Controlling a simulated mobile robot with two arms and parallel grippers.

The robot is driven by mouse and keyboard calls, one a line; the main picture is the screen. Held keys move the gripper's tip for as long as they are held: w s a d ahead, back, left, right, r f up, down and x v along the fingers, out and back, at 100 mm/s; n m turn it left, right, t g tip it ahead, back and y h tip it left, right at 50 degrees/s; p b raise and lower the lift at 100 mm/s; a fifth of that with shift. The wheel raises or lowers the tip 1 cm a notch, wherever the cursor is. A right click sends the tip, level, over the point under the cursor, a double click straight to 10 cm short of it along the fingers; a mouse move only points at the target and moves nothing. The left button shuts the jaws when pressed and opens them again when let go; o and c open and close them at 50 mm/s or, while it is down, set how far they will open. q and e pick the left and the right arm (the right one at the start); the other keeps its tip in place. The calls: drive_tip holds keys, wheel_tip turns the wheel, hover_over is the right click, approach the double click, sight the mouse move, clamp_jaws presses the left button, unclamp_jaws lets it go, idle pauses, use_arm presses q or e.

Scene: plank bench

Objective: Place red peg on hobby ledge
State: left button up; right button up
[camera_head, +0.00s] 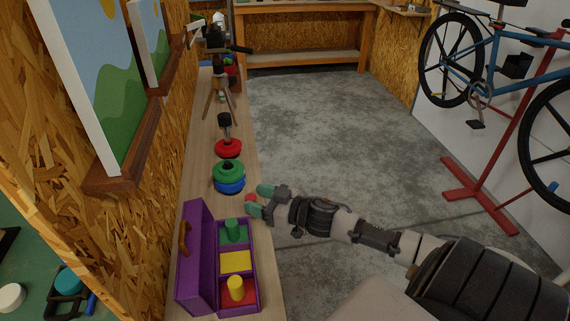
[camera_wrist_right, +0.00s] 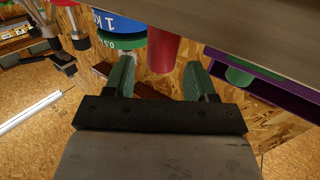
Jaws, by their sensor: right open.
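The red peg (camera_head: 250,198) is at the right edge of the plank bench (camera_head: 200,150), beside the purple box. My right gripper (camera_head: 258,200) reaches in from the right with its green fingers apart around the near side of the peg. In the right wrist view the peg (camera_wrist_right: 162,50) shows as a red cylinder between and just beyond the open fingertips (camera_wrist_right: 158,75), with gaps on both sides. A dark wooden ledge (camera_head: 138,140) on the left wall bears pictures; I cannot tell if it is the hobby ledge. My left gripper is not in view.
Green and blue weight discs (camera_head: 229,177) and a red disc (camera_head: 228,148) stand farther along.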

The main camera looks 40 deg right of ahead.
drive_tip(key=v, duration=1)
drive_tip(key=shift+s, duration=0.25)
drive_tip(key=s+d+f+m+g+h, duration=0.2)
drive_tip(key=s+f+h, duration=0.15)
drive_tip(key=f, duration=0.75)
drive_tip(key=s+d+f+m+g+h, duration=0.15)
drive_tip(key=s+f, duration=0.25)
drive_tip(key=f, duration=0.7)
drive_tip(key=s+d+f+m+g+h, duration=0.2)
drive_tip(key=s+f+h, duration=0.15)
drive_tip(key=f, duration=0.65)
drive_tip(key=s+a+f+n+g, duration=0.1)
drive_tip(key=s+a+f+g, duration=0.3)
drive_tip(key=s+a+f, duration=0.5)
drive_tip(key=s+a+f+n+g+y, duration=0.1)
drive_tip(key=s+a+f+n+g, duration=0.1)
drive_tip(key=s+a+f+g, duration=0.3)
drive_tip(key=s+a+f, duration=0.4)
drive_tip(key=s+a, duration=0.1)
drive_tip(key=s, duration=0.3)
drive_tip(key=shift+s+f, duration=0.25)
